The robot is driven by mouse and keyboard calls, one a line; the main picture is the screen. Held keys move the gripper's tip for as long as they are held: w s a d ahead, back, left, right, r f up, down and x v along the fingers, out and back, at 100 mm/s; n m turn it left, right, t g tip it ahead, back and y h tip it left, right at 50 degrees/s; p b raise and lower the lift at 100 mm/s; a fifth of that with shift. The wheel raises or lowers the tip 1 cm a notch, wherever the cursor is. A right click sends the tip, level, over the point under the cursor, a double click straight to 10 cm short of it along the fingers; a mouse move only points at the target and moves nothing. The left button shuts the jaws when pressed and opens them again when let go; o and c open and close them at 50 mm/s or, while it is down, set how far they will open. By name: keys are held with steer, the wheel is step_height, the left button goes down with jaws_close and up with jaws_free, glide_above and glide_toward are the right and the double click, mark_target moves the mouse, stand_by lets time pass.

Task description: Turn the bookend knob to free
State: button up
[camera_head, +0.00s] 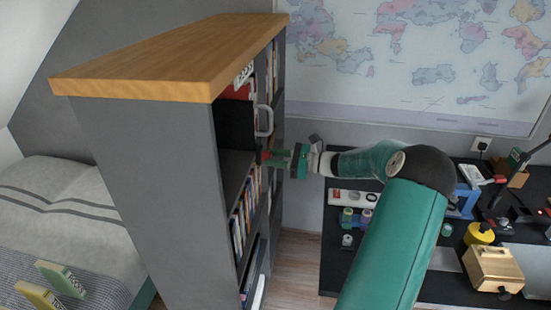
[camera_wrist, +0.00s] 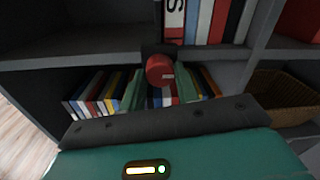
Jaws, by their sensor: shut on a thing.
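The red bookend knob (camera_wrist: 160,69) shows in the wrist view at the front of the bookcase, at the level of a shelf edge. It has a small pale mark on its face. My gripper (camera_wrist: 159,88) has its two green fingers on either side of the knob and is shut on it. In the head view my gripper (camera_head: 279,159) reaches left to the bookcase (camera_head: 160,160), and the knob (camera_head: 265,156) is a small red spot at its tip. The bookend itself is mostly hidden.
A pale handle (camera_head: 264,121) sticks out just above my gripper. A wicker basket (camera_wrist: 280,95) sits to the right. A dark desk (camera_head: 335,245) with several objects stands right of the bookcase.

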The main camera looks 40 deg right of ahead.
steer(key=shift+n, duration=0.3)
steer(key=shift+n+y, duration=0.4)
steer(key=shift+n, duration=8.4)
steer(key=o, duration=1)
steer(key=shift+c, duration=0.2)
steer(key=shift+s+d, duration=0.1)
steer(key=v, duration=1.3)
steer(key=shift+s+d, duration=0.15)
steer(key=shift+s, duration=0.15)
